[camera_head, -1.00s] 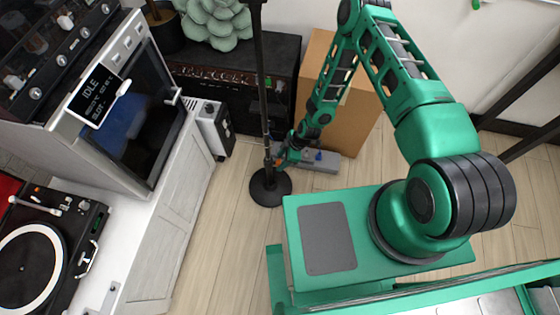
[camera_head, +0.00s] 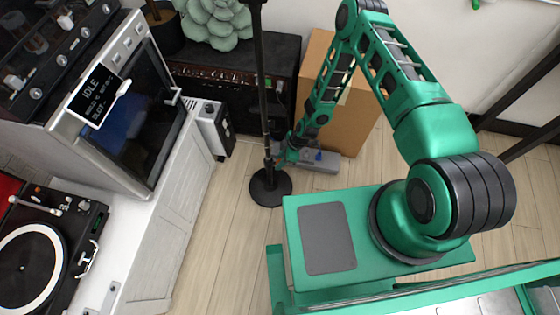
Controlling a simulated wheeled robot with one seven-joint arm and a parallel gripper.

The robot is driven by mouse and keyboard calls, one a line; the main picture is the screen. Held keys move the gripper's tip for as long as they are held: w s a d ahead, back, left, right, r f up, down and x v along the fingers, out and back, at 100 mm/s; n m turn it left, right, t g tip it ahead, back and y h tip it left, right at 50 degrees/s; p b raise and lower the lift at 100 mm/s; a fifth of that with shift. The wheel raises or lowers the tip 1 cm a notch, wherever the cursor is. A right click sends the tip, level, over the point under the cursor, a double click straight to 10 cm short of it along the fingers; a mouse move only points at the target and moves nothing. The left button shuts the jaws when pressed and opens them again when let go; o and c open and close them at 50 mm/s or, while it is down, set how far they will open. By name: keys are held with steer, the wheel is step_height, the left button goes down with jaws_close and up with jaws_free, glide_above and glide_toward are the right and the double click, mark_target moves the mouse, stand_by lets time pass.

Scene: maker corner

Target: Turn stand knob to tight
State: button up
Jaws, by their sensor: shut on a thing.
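The stand (camera_head: 264,95) is a thin black pole rising from a round black base (camera_head: 270,188) on the wooden floor. My green arm reaches down from the right, and my gripper (camera_head: 277,157) is at the lower part of the pole, just above the base. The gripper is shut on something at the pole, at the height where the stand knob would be. The knob itself is too small and too hidden by the gripper to make out, so its turn position cannot be told.
A black amplifier (camera_head: 235,100) stands behind the pole, with a cardboard box (camera_head: 345,125) to its right. A grey pedal-like thing with a blue knob (camera_head: 318,156) lies behind the gripper. A white cabinet (camera_head: 165,235) stands at left. The floor left of the base is clear.

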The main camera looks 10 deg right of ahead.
steer(key=shift+w+d+g, duration=0.1)
steer(key=shift+w+g, duration=0.2)
steer(key=shift+g, duration=0.8)
steer(key=shift+m, duration=0.3)
steer(key=o, duration=1)
steer(key=shift+o, duration=0.2)
steer(key=v, duration=1)
steer(key=shift+d+r, duration=0.25)
steer(key=shift+d, duration=0.05)
steer(key=shift+w, duration=0.1)
